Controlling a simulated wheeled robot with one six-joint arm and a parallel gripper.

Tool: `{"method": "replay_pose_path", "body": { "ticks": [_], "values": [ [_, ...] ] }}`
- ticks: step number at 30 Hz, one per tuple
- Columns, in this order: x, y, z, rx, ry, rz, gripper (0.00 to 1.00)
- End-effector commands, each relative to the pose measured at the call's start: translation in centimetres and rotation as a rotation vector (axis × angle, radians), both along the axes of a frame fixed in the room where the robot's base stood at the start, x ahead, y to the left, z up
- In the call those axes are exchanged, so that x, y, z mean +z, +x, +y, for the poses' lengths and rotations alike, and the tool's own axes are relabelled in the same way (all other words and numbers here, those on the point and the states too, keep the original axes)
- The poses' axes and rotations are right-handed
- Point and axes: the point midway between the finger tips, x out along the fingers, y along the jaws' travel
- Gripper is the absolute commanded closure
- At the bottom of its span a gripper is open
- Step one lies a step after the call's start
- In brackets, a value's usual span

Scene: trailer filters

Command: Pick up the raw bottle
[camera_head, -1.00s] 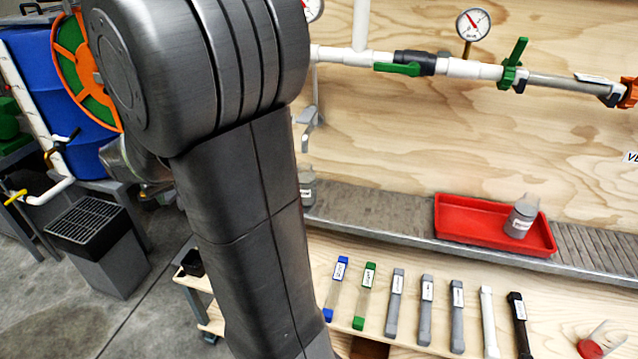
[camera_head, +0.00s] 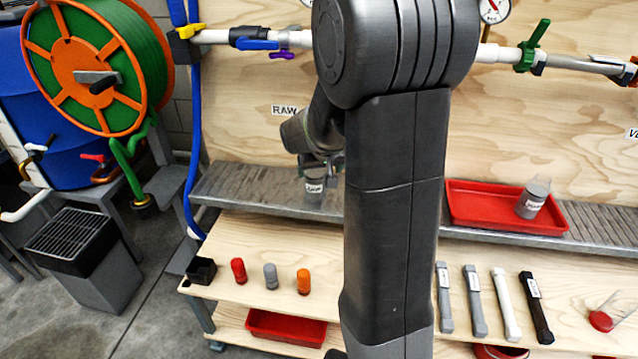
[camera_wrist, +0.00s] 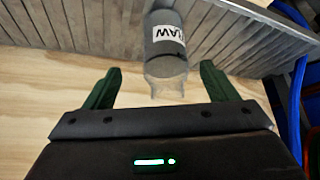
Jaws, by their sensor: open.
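The raw bottle (camera_head: 314,187) is a small bottle with grey contents and a white label. It stands on the grey slatted shelf below a RAW sign, partly covered by my arm in the head view. In the wrist view the raw bottle (camera_wrist: 166,42) shows its RAW label upside down and a clear end towards me. My gripper (camera_wrist: 161,67) is open, with one green finger to each side of the bottle's clear end. I see gaps between the fingers and the bottle. In the head view my gripper (camera_head: 331,165) is small, close to the bottle and partly hidden.
A red tray (camera_head: 470,221) with a similar grey bottle (camera_head: 532,199) stands on the slatted shelf (camera_head: 250,190) to the right. Red, grey and orange caps and several bar-shaped items lie on the wooden bench (camera_head: 225,222) below. Pipes and valves run along the wall above.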

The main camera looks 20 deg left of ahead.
Motion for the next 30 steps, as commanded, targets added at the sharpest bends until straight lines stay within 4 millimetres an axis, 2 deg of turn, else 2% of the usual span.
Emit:
{"method": "replay_pose_path", "body": {
  "ticks": [8,18,25,26,30],
  "values": [
    [-1.6,0.6,0.5,-0.001,0.000,0.000,0.21],
    [-5.6,1.8,1.9,-0.001,-0.001,0.002,0.21],
    [-5.7,2.0,2.1,-0.001,0.001,-0.001,0.21],
    [-5.7,2.0,2.0,-0.001,0.001,-0.001,0.22],
    [-5.7,2.0,2.0,-0.001,0.001,-0.001,0.50]
  ]
}}
